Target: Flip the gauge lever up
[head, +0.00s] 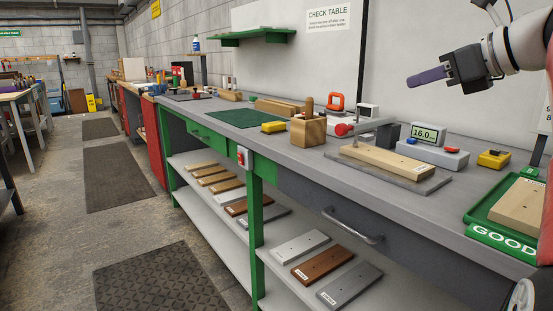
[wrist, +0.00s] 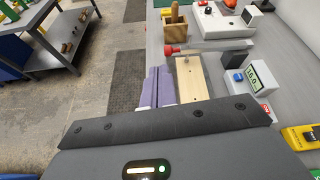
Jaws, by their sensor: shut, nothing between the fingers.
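The gauge lever (head: 352,128) has a red ball end and lies about level, pointing left over a pale wooden board (head: 388,160) on a grey base plate. In the wrist view the red lever end (wrist: 170,50) shows at the far end of the board (wrist: 191,80). The gauge readout (head: 428,133) shows about 16.0. My gripper (head: 412,82) is raised in the air to the upper right of the lever, clear of the bench. Its purple fingers (wrist: 158,88) are shut with nothing between them.
A green GOOD tray (head: 492,238) holds a board at the bench's right end. A wooden block with a handle (head: 308,129) stands left of the lever. A yellow item (head: 494,159) lies right of the readout. Boards lie on the shelf below.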

